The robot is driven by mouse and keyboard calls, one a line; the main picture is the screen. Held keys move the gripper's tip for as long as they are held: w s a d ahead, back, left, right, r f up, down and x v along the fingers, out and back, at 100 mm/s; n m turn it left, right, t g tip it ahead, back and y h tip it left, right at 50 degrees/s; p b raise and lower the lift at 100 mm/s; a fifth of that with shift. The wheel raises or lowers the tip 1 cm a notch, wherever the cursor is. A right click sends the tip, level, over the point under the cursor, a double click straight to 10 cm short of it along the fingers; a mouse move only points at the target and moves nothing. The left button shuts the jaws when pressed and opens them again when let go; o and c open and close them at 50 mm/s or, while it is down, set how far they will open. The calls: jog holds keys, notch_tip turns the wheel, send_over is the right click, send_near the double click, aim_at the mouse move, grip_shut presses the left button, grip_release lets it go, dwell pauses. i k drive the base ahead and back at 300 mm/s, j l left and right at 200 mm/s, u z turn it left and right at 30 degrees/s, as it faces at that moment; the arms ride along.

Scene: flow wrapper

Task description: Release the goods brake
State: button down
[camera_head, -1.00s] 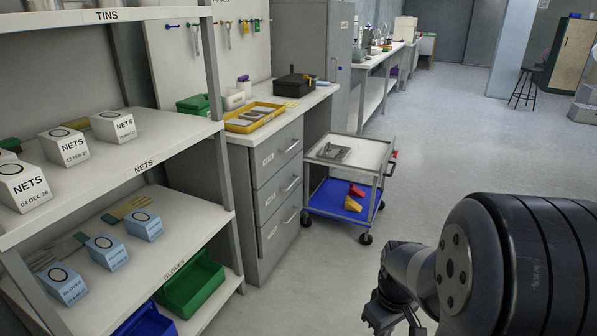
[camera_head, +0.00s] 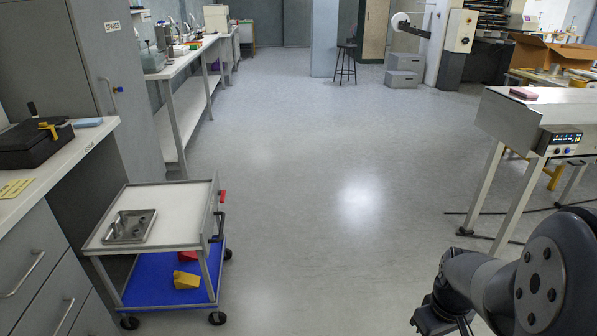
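No part is plainly labelled as the goods brake. A small two-level trolley (camera_head: 166,185) stands at the lower left on black castors. A red grip (camera_head: 222,196) and a black lever-like part (camera_head: 218,226) are on its right side; I cannot tell whether either is a brake. My gripper (camera_head: 437,322) is at the bottom right, over the floor, apart from the trolley. Its fingertips are dark and partly cut off by the frame edge, so its opening is unclear.
A metal tray (camera_head: 130,227) lies on the trolley top; yellow and red wedges (camera_head: 186,279) lie on its blue lower shelf. A grey drawer unit (camera_head: 40,262) is at left. A conveyor with a control panel (camera_head: 562,140) stands at right. The middle floor is clear.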

aim_at(222, 193)
jog(key=i+l+u, duration=0.1)
jog(key=i, duration=0.75)
jog(key=i+l, duration=0.15)
jog(key=i, duration=0.7)
jog(key=i+j+u, duration=0.1)
jog(key=i+u, duration=0.15)
jog(key=u, duration=0.2)
jog(key=i+u, duration=0.25)
jog(key=u, duration=0.2)
jog(key=i+u, duration=0.25)
jog(key=u, duration=0.25)
jog(key=i+l+u, duration=0.2)
jog(key=u, duration=0.25)
jog(key=i+l+u, duration=0.1)
jog(key=i+u, duration=0.25)
jog(key=i+l+u, duration=0.15)
jog(key=u, duration=0.2)
